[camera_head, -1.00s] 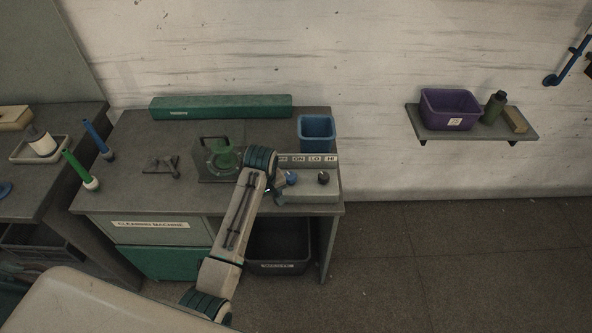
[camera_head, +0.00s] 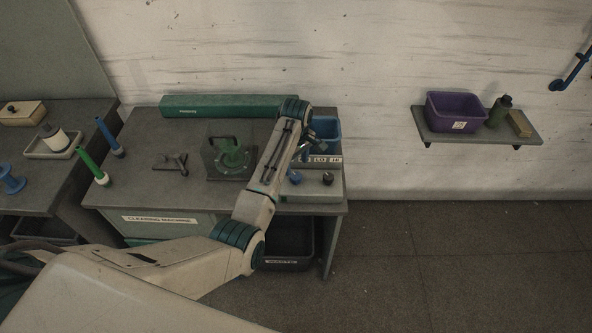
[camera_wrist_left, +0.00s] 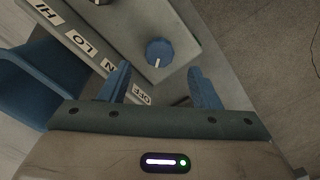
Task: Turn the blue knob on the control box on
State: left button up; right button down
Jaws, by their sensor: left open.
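The control box (camera_head: 312,192) sits at the right end of the bench, with a label strip along its back. Its blue knob (camera_head: 294,177) shows on the left of the box and is large in the left wrist view (camera_wrist_left: 160,52). Its white mark points down in that picture, towards the OFF end of the labels. My left gripper (camera_head: 306,148) is above the back of the box. In the wrist view its two blue fingers (camera_wrist_left: 161,80) are open and empty, just short of the knob and apart from it. My right gripper is out of view.
A dark knob (camera_head: 327,178) is on the same box. A blue bin (camera_head: 326,130) stands behind it. A clear-covered green machine part (camera_head: 230,155) is to the left, and a long green case (camera_head: 215,106) lies at the back. A waste bin (camera_head: 289,262) is below.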

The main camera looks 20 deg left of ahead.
aim_at(296, 176)
pick_arm(q)
notch_tip(296, 176, down, 6)
jog(key=shift+r+p, duration=0.15)
jog(key=shift+p, duration=0.4)
jog(key=c, duration=1)
